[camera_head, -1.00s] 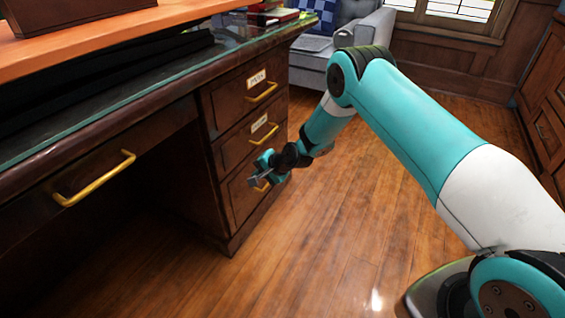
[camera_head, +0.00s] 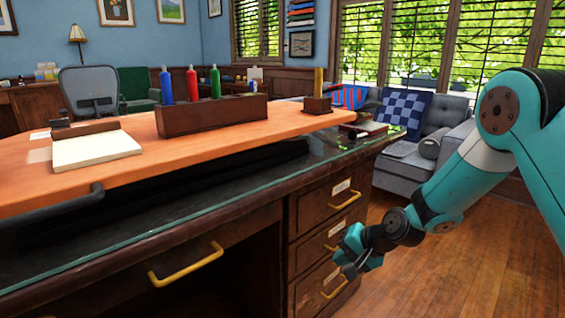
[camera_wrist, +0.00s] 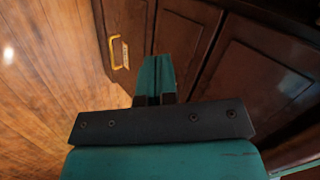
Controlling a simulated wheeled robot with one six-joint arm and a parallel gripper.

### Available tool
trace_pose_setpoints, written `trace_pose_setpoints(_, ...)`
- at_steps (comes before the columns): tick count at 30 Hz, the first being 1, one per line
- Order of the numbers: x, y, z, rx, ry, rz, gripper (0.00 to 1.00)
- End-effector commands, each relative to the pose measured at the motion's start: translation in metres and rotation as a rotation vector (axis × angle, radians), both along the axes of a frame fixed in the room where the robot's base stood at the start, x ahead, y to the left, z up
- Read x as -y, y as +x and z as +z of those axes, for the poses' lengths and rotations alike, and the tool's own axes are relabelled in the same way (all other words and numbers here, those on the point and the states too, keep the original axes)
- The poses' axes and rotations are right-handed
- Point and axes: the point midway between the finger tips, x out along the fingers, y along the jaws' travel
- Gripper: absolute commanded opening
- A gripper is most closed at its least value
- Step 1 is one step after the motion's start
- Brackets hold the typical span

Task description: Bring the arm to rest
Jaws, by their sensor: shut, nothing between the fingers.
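My arm, teal and white, reaches in from the right in the head view. It bends down at the elbow toward the desk's drawer column. My gripper (camera_head: 350,270) hangs in front of the lower drawers, and part of a yellow drawer handle (camera_head: 333,284) shows beside it. In the wrist view my gripper (camera_wrist: 155,75) has its teal fingers together with nothing between them. I cannot tell from the head view how close the gripper is to the drawer fronts.
The wooden desk (camera_head: 230,240) fills the left and middle. Its top carries a rack (camera_head: 212,113) with coloured bottles and a paper pad (camera_head: 95,150). A grey sofa (camera_head: 405,172) stands behind. The wood floor (camera_head: 450,270) at right is open.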

Motion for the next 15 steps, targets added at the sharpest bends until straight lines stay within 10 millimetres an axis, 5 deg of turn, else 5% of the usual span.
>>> trace_pose_setpoints(6, -0.024, -0.069, 0.087, 0.038, -0.123, 0.276, 0.00)
trace_pose_setpoints(15, -0.029, -0.192, 0.165, 0.083, -0.282, 0.643, 0.00)
